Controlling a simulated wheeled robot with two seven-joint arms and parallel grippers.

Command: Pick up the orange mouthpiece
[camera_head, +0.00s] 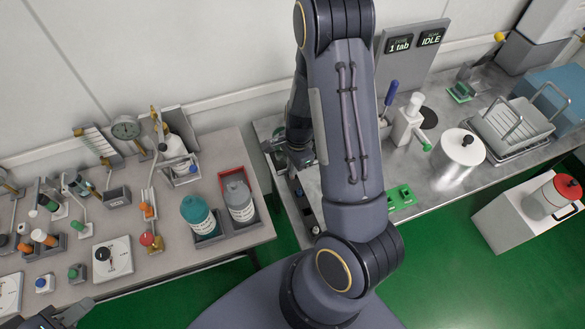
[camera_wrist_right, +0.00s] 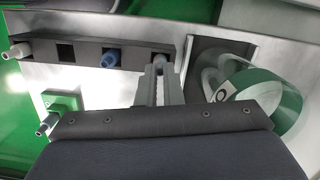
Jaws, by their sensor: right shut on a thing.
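In the right wrist view a dark rack (camera_wrist_right: 85,52) with square holes lies across the top. In the head view my right arm covers most of that spot. A dark part of my left arm (camera_head: 62,316) shows at the bottom left edge; its fingers are unclear.
A clear cylinder with a green band (camera_wrist_right: 265,100) lies right of the gripper. A green block (camera_wrist_right: 62,102) holds a grey piece at left. The left bench (camera_head: 215,160) is crowded with testers and bottles. The right bench bears a metal canister (camera_head: 458,155).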

